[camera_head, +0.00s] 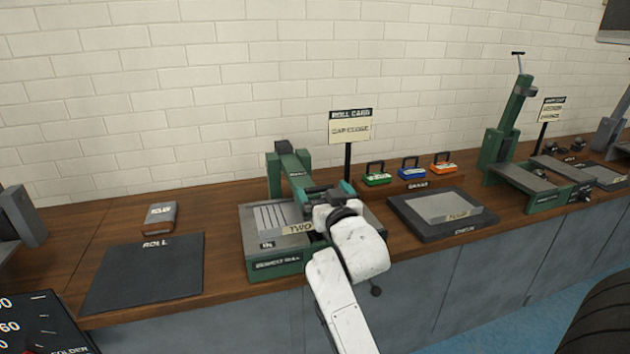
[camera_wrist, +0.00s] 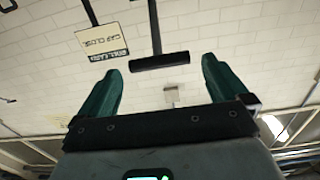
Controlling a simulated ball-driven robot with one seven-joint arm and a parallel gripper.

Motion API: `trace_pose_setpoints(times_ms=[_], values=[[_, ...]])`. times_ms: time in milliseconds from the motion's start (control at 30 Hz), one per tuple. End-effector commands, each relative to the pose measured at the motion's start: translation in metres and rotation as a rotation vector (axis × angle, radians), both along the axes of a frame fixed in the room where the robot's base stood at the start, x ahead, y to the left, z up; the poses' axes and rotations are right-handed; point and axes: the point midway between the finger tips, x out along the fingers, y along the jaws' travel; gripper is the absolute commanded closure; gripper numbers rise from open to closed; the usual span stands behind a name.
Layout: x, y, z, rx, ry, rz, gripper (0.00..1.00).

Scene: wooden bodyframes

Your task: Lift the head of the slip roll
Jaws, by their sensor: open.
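The middle green machine (camera_head: 277,264), with a roll card behind it, appears to be the slip roll. Its green head (camera_head: 296,168) lies lowered over the grey bed. My gripper (camera_head: 328,194) is over the front of the machine, at the near end of the head, and my white arm covers part of it. In the wrist view, my gripper (camera_wrist: 160,68) is open, with two dark green fingers spread. A black T-shaped handle (camera_wrist: 160,61) shows between and beyond the fingertips, with no visible contact. The exact gap to it cannot be told.
A roll card sign (camera_head: 350,127) stands behind the machine. Green, blue and orange boxes (camera_head: 410,172) sit to the right, behind a dark tray (camera_head: 420,226). A black mat (camera_head: 145,270) and small grey block (camera_head: 160,216) lie left. Another green machine (camera_head: 515,115) stands upright farther right.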

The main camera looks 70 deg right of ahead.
Motion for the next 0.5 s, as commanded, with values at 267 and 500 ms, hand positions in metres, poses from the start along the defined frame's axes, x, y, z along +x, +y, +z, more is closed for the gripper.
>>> trace_pose_setpoints(times_ms=[267, 500], values=[[0.027, -0.031, 0.001, 0.001, 0.001, 0.000, 0.00], [0.034, -0.039, 0.000, 0.000, 0.001, 0.001, 0.00]])
